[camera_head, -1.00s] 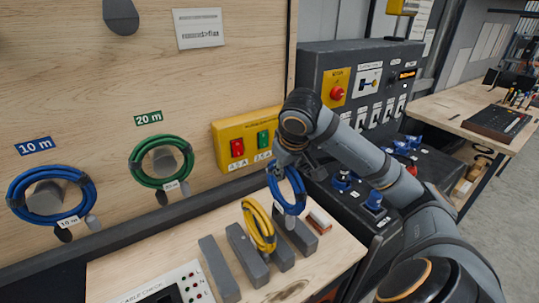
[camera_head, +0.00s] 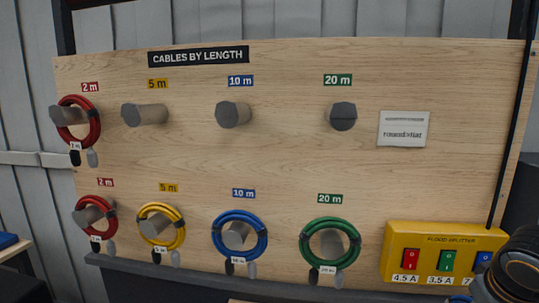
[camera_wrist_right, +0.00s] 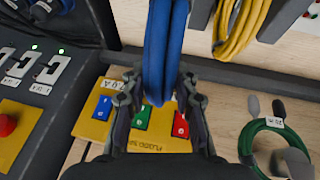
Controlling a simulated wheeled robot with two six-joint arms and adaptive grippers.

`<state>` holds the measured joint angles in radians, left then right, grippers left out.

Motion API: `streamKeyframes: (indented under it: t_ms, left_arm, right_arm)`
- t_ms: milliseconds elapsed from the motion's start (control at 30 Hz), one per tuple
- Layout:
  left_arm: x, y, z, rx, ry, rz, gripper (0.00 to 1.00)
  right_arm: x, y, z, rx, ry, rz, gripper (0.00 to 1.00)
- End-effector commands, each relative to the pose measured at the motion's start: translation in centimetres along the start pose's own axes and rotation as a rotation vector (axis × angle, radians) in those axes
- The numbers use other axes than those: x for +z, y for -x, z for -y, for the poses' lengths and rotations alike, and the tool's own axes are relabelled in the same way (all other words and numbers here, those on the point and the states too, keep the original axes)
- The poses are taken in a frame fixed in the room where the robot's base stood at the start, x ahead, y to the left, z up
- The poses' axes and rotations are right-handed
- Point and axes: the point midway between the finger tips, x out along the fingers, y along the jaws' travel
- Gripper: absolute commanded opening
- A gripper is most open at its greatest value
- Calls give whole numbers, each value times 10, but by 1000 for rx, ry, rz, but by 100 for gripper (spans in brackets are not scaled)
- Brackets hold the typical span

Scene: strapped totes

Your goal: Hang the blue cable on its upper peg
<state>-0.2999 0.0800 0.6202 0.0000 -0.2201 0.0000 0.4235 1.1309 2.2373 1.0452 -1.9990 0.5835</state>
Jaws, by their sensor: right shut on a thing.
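A coiled blue cable (camera_wrist_right: 165,45) is between the fingers of my right gripper (camera_wrist_right: 157,95) in the right wrist view. The gripper is shut on it, and the coil's far part runs out of the frame. The upper peg under the upper 10 m label (camera_head: 233,115) is a bare grey stub in the head view. Another blue coil (camera_head: 240,258) hangs on the lower 10 m peg (camera_head: 236,236). Part of my right arm shows at the head view's lower right corner; the gripper is out of that frame. My left gripper is in neither view.
The upper 5 m peg (camera_head: 145,114) and upper 20 m peg (camera_head: 343,116) are bare. Red coils (camera_head: 97,120), a yellow coil (camera_head: 178,235) and a green coil (camera_head: 355,245) hang on other pegs. A yellow splitter box (camera_head: 440,236) is mounted at the lower right.

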Motion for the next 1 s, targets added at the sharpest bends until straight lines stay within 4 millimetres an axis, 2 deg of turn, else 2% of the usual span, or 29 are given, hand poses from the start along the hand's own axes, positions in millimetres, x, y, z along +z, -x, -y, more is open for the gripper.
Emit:
streamKeyframes:
  t_ms: [267,500,600,767,1000]
  left_arm:
    - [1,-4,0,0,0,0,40]
    - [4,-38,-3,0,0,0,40]
    - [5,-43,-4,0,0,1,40]
    - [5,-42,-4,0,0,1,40]
    - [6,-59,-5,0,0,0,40]
  right_arm:
    - [0,-2,0,1,-1,-4,0]
    - [13,-33,7,1,0,-3,0]
    - [18,-44,9,3,1,-1,0]
    - [19,-47,10,1,0,-4,0]
    - [34,-81,16,5,2,0,0]
